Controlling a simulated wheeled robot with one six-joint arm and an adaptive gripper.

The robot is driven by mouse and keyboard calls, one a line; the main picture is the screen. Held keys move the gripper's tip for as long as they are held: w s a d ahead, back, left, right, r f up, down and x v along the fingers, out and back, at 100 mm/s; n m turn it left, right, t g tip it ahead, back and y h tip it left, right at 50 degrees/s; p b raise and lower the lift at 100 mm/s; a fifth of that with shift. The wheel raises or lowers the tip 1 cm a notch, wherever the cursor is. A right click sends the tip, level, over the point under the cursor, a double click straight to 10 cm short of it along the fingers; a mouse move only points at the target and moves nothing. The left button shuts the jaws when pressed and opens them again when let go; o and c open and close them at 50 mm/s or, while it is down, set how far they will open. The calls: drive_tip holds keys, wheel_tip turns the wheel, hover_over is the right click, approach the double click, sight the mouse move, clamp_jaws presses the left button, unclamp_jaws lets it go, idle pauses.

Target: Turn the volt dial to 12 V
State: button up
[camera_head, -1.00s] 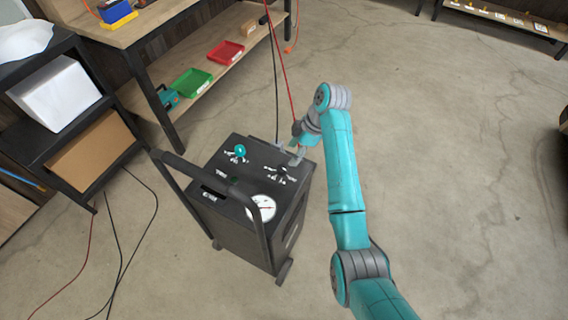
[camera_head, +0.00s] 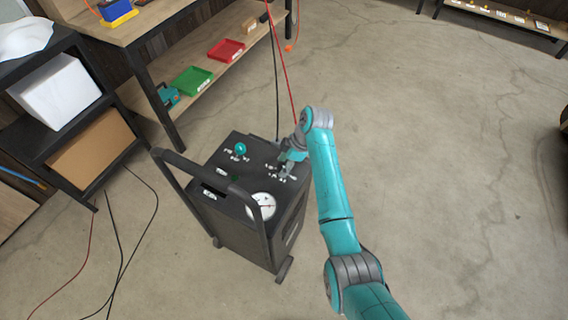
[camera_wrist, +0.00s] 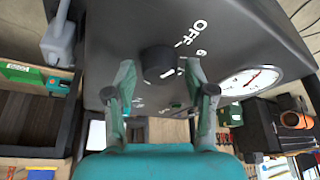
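The charger cart (camera_head: 232,190) is a dark box with a handle, standing on the floor. In the wrist view the volt dial is a round black knob (camera_wrist: 158,62) on its dark panel, with "OFF" and "6" printed to its upper right. A small white mark shows near the knob's lower right, but the setting it points to is unclear. My gripper (camera_wrist: 160,70) is open, with one finger on each side of the knob; contact is not clear. In the head view my gripper (camera_head: 287,168) is over the panel's right part and hides the knob.
A teal knob (camera_head: 240,149) stands left on the panel; a round white gauge (camera_head: 262,206) is nearer the handle. A grey clamp (camera_wrist: 60,40) shows at the wrist view's upper left. A workbench (camera_head: 140,30) and black shelf (camera_head: 45,135) stand behind and left.

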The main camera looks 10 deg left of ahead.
drive_tip(key=c, duration=0.7)
drive_tip(key=shift+c, duration=0.2)
drive_tip(key=shift+m, duration=0.4)
drive_tip(key=m+t, duration=0.2)
drive_tip(key=m, duration=0.2)
drive_tip(key=shift+s+m, duration=0.15)
drive_tip(key=shift+m, duration=0.15)
drive_tip(key=m, duration=0.2)
drive_tip(key=m+t+h, duration=0.1)
drive_tip(key=m, duration=0.1)
drive_tip(key=shift+m+t, duration=0.3)
drive_tip(key=m+t+h, duration=0.1)
drive_tip(key=m, duration=0.3)
drive_tip(key=shift+s+a, duration=0.1)
drive_tip(key=shift+a, duration=0.05)
drive_tip(key=m+h, duration=0.1)
drive_tip(key=m, duration=0.2)
drive_tip(key=m+h, duration=0.1)
drive_tip(key=m, duration=0.1)
drive_tip(key=shift+m+t, duration=0.3)
drive_tip(key=shift+m, duration=0.1)
